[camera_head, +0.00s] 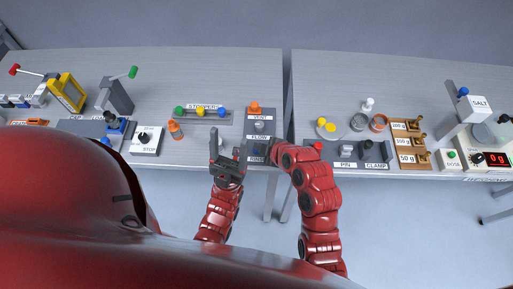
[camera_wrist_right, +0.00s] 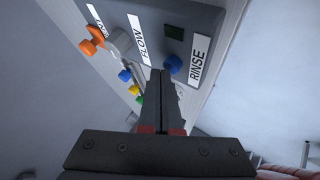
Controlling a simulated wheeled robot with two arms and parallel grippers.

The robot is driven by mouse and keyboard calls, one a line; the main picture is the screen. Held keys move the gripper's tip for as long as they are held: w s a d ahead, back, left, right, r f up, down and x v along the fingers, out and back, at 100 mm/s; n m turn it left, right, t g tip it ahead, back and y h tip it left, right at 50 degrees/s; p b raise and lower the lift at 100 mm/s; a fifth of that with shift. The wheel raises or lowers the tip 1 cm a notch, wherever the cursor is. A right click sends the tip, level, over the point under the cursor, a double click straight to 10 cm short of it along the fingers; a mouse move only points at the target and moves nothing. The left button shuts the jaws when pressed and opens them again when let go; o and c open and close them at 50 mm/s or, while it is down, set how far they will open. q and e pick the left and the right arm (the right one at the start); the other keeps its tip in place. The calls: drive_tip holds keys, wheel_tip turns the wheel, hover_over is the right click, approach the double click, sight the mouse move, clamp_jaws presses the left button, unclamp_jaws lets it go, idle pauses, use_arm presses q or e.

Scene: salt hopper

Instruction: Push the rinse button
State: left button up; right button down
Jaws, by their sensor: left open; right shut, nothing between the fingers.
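The grey panel (camera_head: 270,123) stands at the table's front edge, with VENT, FLOW and RINSE labels. In the right wrist view a blue round button (camera_wrist_right: 173,64) sits beside the RINSE label (camera_wrist_right: 201,56), near a dark green square (camera_wrist_right: 174,32). My right gripper (camera_wrist_right: 164,72) is shut and empty, its tips just beside the blue button in the picture. I cannot tell whether they touch it. In the head view my right gripper is mostly hidden by its own wrist. My left gripper (camera_head: 227,160) is open and empty, left of the panel.
An orange vent knob (camera_wrist_right: 92,40) and a grey flow knob (camera_wrist_right: 123,42) are on the same panel. A gap separates the two tables.

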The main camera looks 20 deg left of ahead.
drive_tip(key=shift+f, duration=0.1)
idle(0.5)
drive_tip(key=shift+f+b, duration=0.4)
drive_tip(key=shift+b, duration=0.5)
drive_tip(key=shift+r+b, duration=0.35)
drive_tip(key=shift+b, duration=0.05)
drive_tip(key=shift+r, duration=3.1)
